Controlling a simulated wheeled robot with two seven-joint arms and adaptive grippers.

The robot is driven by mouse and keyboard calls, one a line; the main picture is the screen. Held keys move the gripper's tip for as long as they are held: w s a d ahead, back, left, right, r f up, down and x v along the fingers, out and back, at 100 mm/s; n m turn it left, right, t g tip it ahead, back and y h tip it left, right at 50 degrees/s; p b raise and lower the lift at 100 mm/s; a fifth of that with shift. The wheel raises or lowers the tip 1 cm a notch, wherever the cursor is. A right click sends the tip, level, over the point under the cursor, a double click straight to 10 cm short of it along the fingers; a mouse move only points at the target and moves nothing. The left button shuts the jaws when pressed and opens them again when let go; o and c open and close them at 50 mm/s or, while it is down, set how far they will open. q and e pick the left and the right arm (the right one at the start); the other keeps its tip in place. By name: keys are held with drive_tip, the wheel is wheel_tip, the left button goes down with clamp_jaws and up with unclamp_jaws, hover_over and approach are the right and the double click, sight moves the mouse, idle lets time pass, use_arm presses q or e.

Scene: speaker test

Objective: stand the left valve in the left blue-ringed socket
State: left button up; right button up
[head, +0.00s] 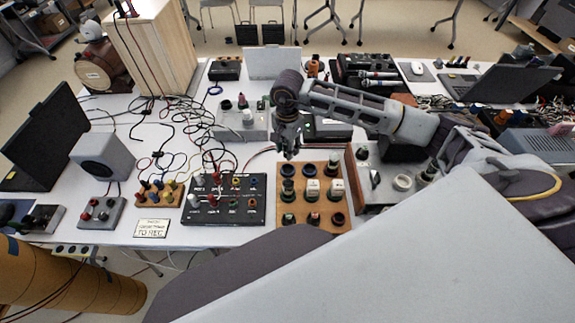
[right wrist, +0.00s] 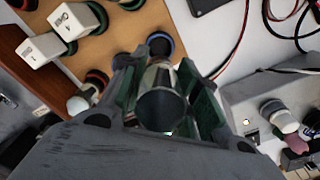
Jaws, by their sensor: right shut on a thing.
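My right gripper (head: 288,148) comes in from the right, fingers downward, above the back left edge of the wooden socket board (head: 299,208). In the right wrist view it is shut on the valve (right wrist: 162,108), a dark round body with a shiny side between the green-lined fingers. The valve is mostly hidden in the head view. A blue-ringed socket (right wrist: 160,43) shows just beyond the valve; the left sockets also show in the head view (head: 288,170). The valve seems above the board; I cannot tell the gap. My left gripper is out of view.
Two white labelled blocks (head: 312,187) (head: 336,187) stand on the board. A black panel with coloured knobs (head: 224,207) lies left of it, and an upright brown panel (head: 352,178) right. A grey box with knobs (head: 242,122) stands behind. Loose cables cover the table to the left.

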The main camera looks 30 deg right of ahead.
wheel_tip(320, 180, down, 4)
drive_tip(key=shift+r, duration=0.15)
drive_tip(key=shift+f, duration=0.45)
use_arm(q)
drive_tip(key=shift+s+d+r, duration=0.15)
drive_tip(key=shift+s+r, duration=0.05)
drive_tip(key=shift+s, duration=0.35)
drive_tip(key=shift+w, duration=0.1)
